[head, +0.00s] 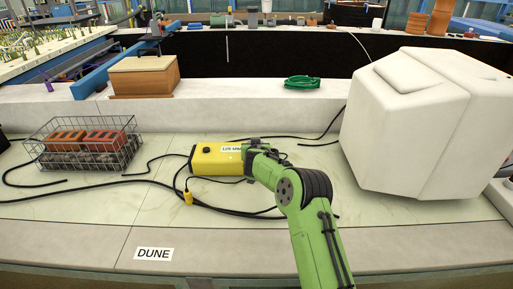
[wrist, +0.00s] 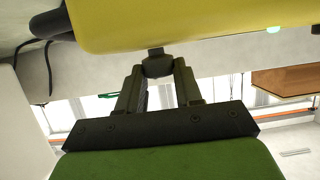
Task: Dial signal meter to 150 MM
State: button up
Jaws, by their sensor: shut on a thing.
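The signal meter is a yellow box (head: 213,161) lying on the pale bench top, left of my arm. A white label on its top looks like "125 MM", but the small print is hard to read and partly near my gripper. A black round part sits on its top left. My gripper (head: 257,150) is at the meter's right end. In the wrist view the yellow meter (wrist: 190,22) fills the top, and my gripper (wrist: 158,78) is shut on a small dark knob (wrist: 157,64) that sticks out of it. In the head view the knob is hidden by my gripper.
A wire basket (head: 82,146) with red-brown blocks stands at left. A large white box (head: 425,125) stands at right. Black cables and a yellow connector (head: 188,198) lie around the meter. A wooden box (head: 145,76) and green coil (head: 302,82) are behind.

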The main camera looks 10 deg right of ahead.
jog(key=shift+w+a+m+g+h, duration=0.15)
jog(key=shift+m+g+h, duration=0.1)
jog(key=shift+m+h, duration=0.55)
jog(key=shift+s+a+m+g+h, duration=0.1)
jog(key=shift+m+g+h, duration=0.15)
jog(key=shift+m+h, duration=0.55)
jog(key=o, duration=1)
jog(key=shift+o, duration=0.2)
jog(key=p+v, duration=0.1)
jog(key=v, duration=1.4)
jog(key=shift+a+r+p, duration=0.25)
jog(key=shift+a+p, duration=0.05)
jog(key=shift+p, duration=0.05)
